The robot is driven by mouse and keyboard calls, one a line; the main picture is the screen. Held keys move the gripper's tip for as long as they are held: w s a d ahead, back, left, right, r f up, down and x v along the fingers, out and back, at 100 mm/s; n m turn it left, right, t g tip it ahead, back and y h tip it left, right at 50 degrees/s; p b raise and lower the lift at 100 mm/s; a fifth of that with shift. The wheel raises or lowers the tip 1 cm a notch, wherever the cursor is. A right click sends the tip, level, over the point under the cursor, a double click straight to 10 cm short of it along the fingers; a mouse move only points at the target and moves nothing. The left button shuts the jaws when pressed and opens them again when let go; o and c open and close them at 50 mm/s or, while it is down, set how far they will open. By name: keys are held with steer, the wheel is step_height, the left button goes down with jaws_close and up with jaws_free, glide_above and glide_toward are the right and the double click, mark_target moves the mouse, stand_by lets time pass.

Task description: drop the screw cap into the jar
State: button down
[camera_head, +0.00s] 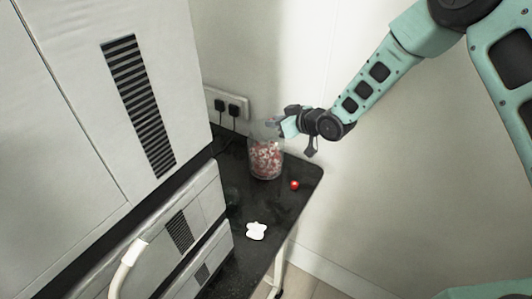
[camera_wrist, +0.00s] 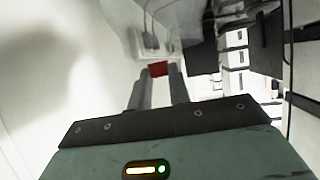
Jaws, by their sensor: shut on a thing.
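A clear jar (camera_head: 266,160) stands upright on the dark table, with many red and white pieces inside. My gripper (camera_head: 275,125) is at the jar's upper part in the head view, reaching in from the right; I cannot tell whether its tips are over the mouth or beside it. In the wrist view my gripper (camera_wrist: 158,73) is shut on a small red thing, which I take to be the screw cap (camera_wrist: 158,68). The cap is hidden in the head view.
A small red round thing (camera_head: 294,185) lies on the dark table (camera_head: 283,207) right of the jar. A white flat piece (camera_head: 256,231) lies nearer the front. A large grey cabinet (camera_head: 110,90) stands at left. Wall sockets (camera_head: 228,105) with plugs are behind the jar.

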steer(key=shift+f, duration=0.65)
steer(key=c, duration=1.2)
jaws_free()
steer(key=shift+c, duration=0.2)
steer(key=shift+d+r, duration=0.1)
steer(key=b+v, duration=0.3)
steer(key=v, duration=1.4)
steer(key=shift+s, duration=0.15)
steer(key=shift+d, duration=0.1)
